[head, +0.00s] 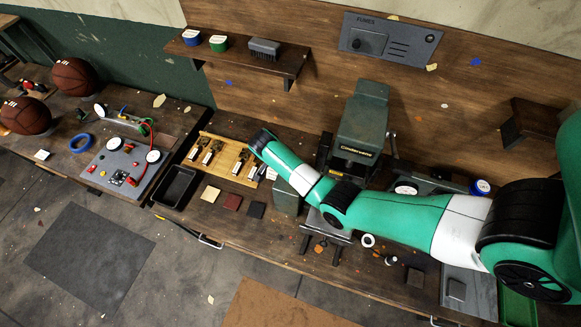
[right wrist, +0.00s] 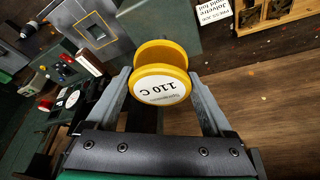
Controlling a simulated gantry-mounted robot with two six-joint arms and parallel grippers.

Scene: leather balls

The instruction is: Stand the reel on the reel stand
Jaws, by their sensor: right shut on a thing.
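The reel (right wrist: 160,85) is yellow with two round flanges and a white face label reading "110 C". In the right wrist view it sits between the two grey fingers of my right gripper (right wrist: 160,76), which is shut on it. In the head view my right arm reaches in from the right across the bench, and I cannot make out its fingers or the reel there. I cannot pick out the reel stand for certain in either view. My left gripper is not in view.
A green-grey press (head: 362,125) stands behind my right arm. A grey-green block (head: 287,199) is just in front of the forearm. A wooden tray of brass tools (head: 240,180), a black tray (head: 176,187) and leather swatches (head: 233,202) lie left. A shelf (head: 240,60) hangs behind.

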